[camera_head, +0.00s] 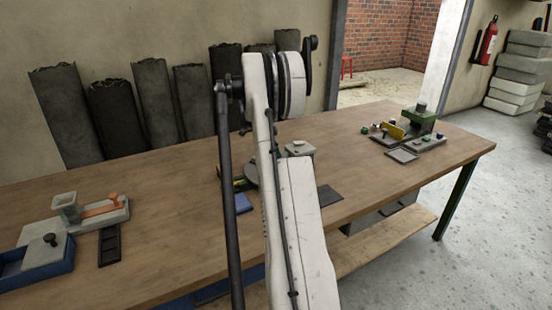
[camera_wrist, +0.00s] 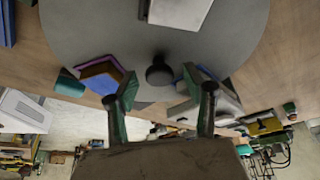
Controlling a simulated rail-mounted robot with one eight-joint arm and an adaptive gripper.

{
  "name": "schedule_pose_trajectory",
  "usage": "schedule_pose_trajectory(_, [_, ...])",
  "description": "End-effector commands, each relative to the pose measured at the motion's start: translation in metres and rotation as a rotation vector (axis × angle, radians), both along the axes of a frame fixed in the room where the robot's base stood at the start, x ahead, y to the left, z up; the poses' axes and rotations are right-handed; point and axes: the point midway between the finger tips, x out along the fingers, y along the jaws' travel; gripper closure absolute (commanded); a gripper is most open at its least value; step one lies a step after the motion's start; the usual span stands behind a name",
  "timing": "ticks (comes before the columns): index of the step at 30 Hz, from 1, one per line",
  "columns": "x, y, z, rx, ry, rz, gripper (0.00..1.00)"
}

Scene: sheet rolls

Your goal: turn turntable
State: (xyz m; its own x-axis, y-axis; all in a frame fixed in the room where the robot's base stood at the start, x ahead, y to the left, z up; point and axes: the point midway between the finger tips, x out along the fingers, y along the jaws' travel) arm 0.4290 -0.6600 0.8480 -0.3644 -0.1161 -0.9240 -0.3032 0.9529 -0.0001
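The turntable (camera_wrist: 75,35) is a large grey round disc that fills the upper part of the wrist view. A dark round knob (camera_wrist: 159,73) stands near its rim. My gripper (camera_wrist: 162,88) is open, with one green-padded finger on each side of the knob and visible gaps between. I cannot tell how far above the disc the fingertips are. A pale block (camera_wrist: 180,9) sits on the disc at the top of the wrist view. In the head view my arm hides most of the turntable; a grey edge (camera_head: 251,173) shows beside it.
A purple and orange piece (camera_wrist: 101,70) lies left of the gripper in the wrist view. In the head view, the wooden table (camera_head: 160,200) holds a blue tray (camera_head: 62,263) at left and a green-and-grey fixture (camera_head: 420,122) at right. Dark rolls (camera_head: 155,100) lean on the wall.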

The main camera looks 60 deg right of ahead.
Motion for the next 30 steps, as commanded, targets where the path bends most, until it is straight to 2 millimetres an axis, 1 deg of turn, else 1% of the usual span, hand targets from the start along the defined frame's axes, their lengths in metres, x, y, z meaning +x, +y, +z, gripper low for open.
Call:
schedule_pose_trajectory(5, [0.001,0.000,0.002,0.000,0.000,0.000,0.53])
schedule_pose_trajectory(8, [0.004,0.001,0.009,0.000,0.000,0.001,0.53])
schedule_pose_trajectory(11, [0.009,0.003,0.022,0.001,0.000,0.002,0.53])
schedule_pose_trajectory(21, [0.033,0.011,0.083,0.000,0.000,0.001,0.53])
schedule_pose_trajectory(25, [0.040,0.013,0.099,0.000,0.000,0.001,0.53])
schedule_pose_trajectory(30, [0.043,0.014,0.109,0.000,0.000,0.001,0.53])
